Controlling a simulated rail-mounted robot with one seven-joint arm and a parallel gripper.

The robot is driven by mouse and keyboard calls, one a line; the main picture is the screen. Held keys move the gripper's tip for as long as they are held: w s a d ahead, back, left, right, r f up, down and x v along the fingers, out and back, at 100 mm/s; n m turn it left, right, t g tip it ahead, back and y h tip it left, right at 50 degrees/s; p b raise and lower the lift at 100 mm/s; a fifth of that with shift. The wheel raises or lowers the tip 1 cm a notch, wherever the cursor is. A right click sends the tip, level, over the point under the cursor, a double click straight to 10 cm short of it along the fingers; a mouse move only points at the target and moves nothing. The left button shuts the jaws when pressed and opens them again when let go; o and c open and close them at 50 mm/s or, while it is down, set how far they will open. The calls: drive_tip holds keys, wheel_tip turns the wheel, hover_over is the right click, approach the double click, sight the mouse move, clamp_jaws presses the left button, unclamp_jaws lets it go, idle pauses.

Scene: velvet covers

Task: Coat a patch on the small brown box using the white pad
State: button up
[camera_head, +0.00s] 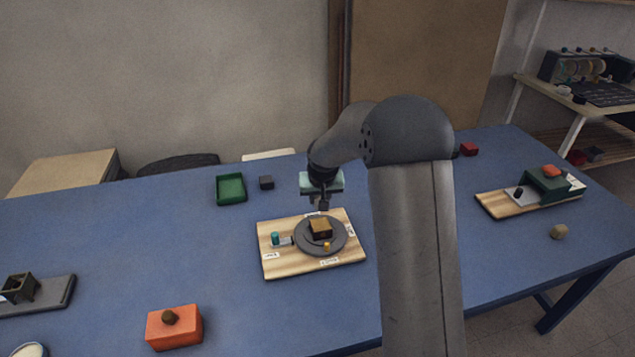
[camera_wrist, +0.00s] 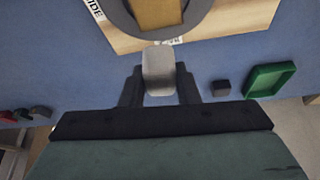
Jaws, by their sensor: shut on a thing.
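The small brown box (camera_head: 320,228) sits on a round grey turntable (camera_head: 309,248) on a wooden board (camera_head: 272,235) in the middle of the table. In the wrist view the box (camera_wrist: 158,14) shows at the top, partly cut off by the frame edge. My gripper (camera_head: 322,203) is shut on the white pad (camera_wrist: 158,70), which sticks out between its fingers. In the head view my gripper is above and behind the board. In the wrist view a gap shows between the pad and the box.
A green tray (camera_head: 231,189) and a small dark block (camera_head: 266,182) lie behind the board. An orange box (camera_head: 174,327) stands at front left. A second wooden board with a green device (camera_head: 548,184) is at right. The blue table is clear around the board.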

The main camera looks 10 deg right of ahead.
drive_tip(key=shift+r+p, duration=0.85)
drive_tip(key=shift+r, duration=1.2)
